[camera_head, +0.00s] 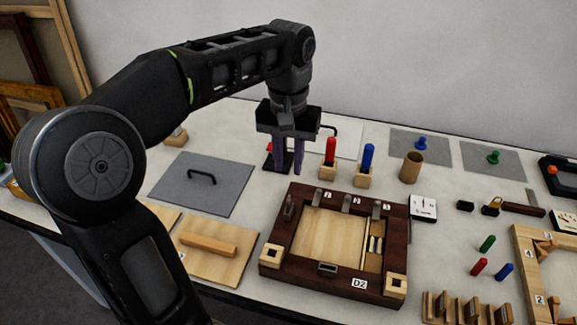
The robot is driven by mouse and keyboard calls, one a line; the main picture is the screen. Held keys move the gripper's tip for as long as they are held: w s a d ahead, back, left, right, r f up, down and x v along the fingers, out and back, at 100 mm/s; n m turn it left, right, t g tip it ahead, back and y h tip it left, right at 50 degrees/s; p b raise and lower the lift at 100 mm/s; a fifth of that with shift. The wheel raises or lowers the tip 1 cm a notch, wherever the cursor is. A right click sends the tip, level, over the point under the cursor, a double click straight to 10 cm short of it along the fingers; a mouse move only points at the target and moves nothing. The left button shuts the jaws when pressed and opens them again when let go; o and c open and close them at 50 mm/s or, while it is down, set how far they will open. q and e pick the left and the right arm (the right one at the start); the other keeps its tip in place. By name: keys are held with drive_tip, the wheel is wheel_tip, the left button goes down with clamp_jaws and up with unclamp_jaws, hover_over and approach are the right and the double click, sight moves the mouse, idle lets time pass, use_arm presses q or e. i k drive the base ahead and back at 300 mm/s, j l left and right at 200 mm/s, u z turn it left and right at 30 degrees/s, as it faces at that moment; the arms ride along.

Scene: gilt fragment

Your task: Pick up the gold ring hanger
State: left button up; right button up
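My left gripper (289,170) points straight down above the back middle of the table, with its two dark purple fingers apart and a narrow gap between them. I see nothing clearly held there. Behind and beside the fingers are a small black base (268,164) and a bit of red, mostly hidden by the gripper. I cannot make out a gold ring hanger for certain; it may be hidden behind the fingers. My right gripper is not in view.
A dark wooden frame box (277,233) stands just in front of the gripper. A grey plate with a black handle (202,178) lies left. Red (330,151) and blue (368,157) pegs stand in blocks to the right, near a wooden cup (411,168).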

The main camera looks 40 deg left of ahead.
sight(493, 206)
drive_tip(key=k, duration=1)
